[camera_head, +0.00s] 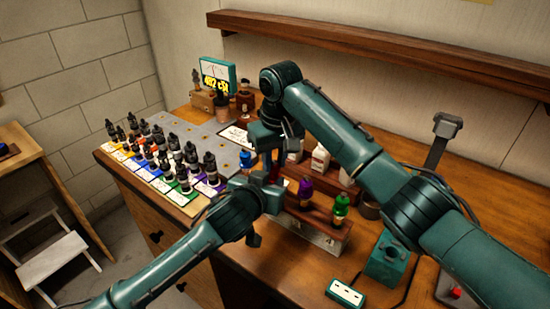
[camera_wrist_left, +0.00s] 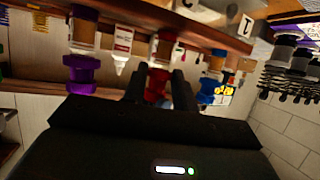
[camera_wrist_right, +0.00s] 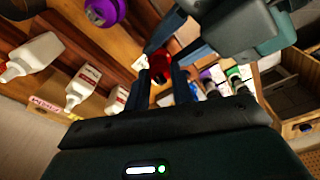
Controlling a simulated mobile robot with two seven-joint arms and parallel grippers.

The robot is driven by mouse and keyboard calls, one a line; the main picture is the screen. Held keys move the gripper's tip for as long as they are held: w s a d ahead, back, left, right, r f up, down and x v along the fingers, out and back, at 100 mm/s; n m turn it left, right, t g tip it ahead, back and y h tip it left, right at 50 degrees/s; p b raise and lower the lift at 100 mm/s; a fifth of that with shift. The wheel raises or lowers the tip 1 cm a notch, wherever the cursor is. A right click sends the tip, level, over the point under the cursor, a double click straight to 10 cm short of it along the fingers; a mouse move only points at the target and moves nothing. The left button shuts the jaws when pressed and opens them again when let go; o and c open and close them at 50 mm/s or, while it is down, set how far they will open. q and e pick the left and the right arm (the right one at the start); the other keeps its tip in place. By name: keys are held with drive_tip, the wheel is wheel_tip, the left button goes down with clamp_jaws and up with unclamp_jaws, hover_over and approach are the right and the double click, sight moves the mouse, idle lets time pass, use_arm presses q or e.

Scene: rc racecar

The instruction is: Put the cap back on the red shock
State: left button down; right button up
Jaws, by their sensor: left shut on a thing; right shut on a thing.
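The red shock (camera_head: 273,174) shows only as a sliver of red in the head view, between my two grippers in the rack row. My left gripper (camera_head: 268,192) reaches in from the side. In the left wrist view, its fingers sit either side of the red shock (camera_wrist_left: 157,84). My right gripper (camera_head: 266,165) comes down from above. In the right wrist view, its fingers are around a red part with a dark centre, seemingly the red cap (camera_wrist_right: 160,68). My grippers hide the joint between cap and shock, so I cannot tell how they meet.
A purple shock (camera_head: 305,187) and a green shock (camera_head: 341,205) stand in the wooden rack (camera_head: 322,226) on the right. White bottles (camera_head: 320,160) stand behind. A blue shock (camera_wrist_left: 210,88) is close beside my left fingers.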

drive_tip(key=m, duration=0.5)
drive_tip(key=shift+a, duration=0.2)
drive_tip(key=m+h, duration=0.1)
drive_tip(key=m, duration=0.9)
drive_tip(key=shift+a+h, duration=0.15)
drive_tip(key=shift+h, duration=0.15)
drive_tip(key=m, duration=0.5)
drive_tip(key=shift+g, duration=0.4)
drive_tip(key=m, duration=0.7)
drive_tip(key=shift+w+g, duration=0.2)
drive_tip(key=shift+g, duration=0.2)
drive_tip(key=m, duration=0.7)
drive_tip(key=shift+w+f+m+g, duration=0.1)
drive_tip(key=shift+m+g, duration=0.2)
drive_tip(key=shift+g, duration=0.1)
drive_tip(key=o, duration=0.9)
